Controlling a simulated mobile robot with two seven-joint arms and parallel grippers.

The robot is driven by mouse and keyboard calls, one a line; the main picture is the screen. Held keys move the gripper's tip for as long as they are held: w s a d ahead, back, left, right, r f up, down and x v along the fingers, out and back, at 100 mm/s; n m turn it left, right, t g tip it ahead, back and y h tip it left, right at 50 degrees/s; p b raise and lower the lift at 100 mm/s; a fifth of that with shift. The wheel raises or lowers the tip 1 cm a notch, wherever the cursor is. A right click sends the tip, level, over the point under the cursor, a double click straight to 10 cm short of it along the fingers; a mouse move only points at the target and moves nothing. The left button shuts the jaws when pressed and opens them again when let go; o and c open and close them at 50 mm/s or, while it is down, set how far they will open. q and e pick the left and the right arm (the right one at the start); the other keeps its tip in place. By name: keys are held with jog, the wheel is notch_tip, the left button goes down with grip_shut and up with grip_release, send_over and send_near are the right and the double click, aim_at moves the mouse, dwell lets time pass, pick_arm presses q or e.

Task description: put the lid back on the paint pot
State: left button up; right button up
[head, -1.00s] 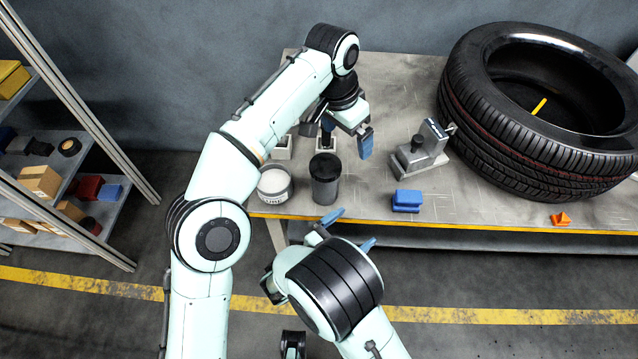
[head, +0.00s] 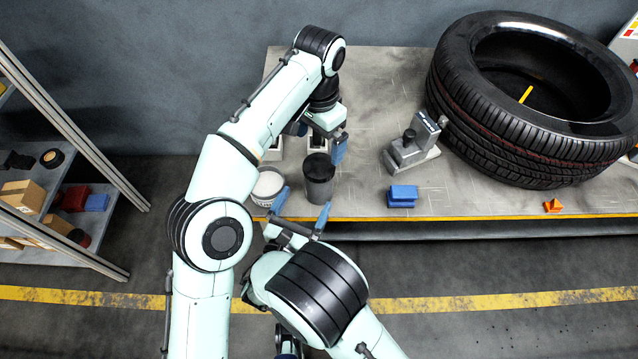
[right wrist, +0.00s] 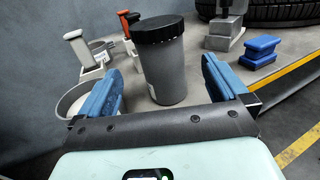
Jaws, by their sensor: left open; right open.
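A round grey pot (head: 268,187) with a pale, open-looking top stands near the table's front left edge; it shows partly behind a finger in the right wrist view (right wrist: 66,103). Beside it stands a dark grey cylinder (head: 319,184) with a black lid (right wrist: 152,27) on top, upright. Which one is the paint pot I cannot tell for certain, and I see no loose lid. My right gripper (head: 302,207) is open at the table's front edge, its blue fingers spread before the cylinder, not holding it. My left gripper (head: 320,139) is open behind the cylinder, partly hidden by its own arm.
White holders with upright handles (right wrist: 77,44) stand behind the pot. A grey tool (head: 411,150), a blue block (head: 402,196), an orange piece (head: 553,206) and a large tyre (head: 535,100) are to the right. A shelf rack (head: 75,130) stands left. Bare table lies between tool and cylinder.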

aim_at(319, 165)
jog(key=x, duration=1)
jog(key=shift+w+d, duration=0.2)
jog(key=shift+w, duration=0.15)
grip_shut()
pick_arm(q)
jog(key=n, duration=0.9)
jog(key=shift+f, duration=4.05)
